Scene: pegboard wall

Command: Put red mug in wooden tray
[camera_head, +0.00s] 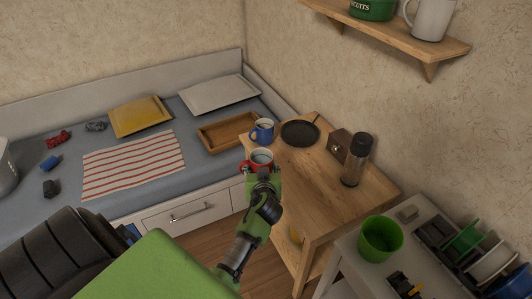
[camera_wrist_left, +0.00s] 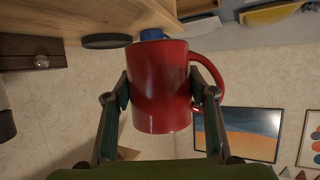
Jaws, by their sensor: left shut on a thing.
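The red mug (camera_head: 269,163) is held in my left gripper (camera_head: 262,172), above the left edge of the wooden table. In the left wrist view, the red mug (camera_wrist_left: 160,88) fills the middle between the two fingers of the left gripper (camera_wrist_left: 162,92), with its handle to the right. The wooden tray (camera_head: 222,131) lies on the grey counter, beyond and to the left of the mug; it looks empty. The mug is apart from the tray. My right gripper is not in view.
A blue mug (camera_head: 262,131) stands close beside the tray, just beyond the held mug. A dark pan (camera_head: 300,133), brown box (camera_head: 339,145) and flask (camera_head: 357,160) stand on the wooden table (camera_head: 310,185). A striped cloth (camera_head: 133,165), yellow tray (camera_head: 140,116) and white tray (camera_head: 218,94) lie on the counter.

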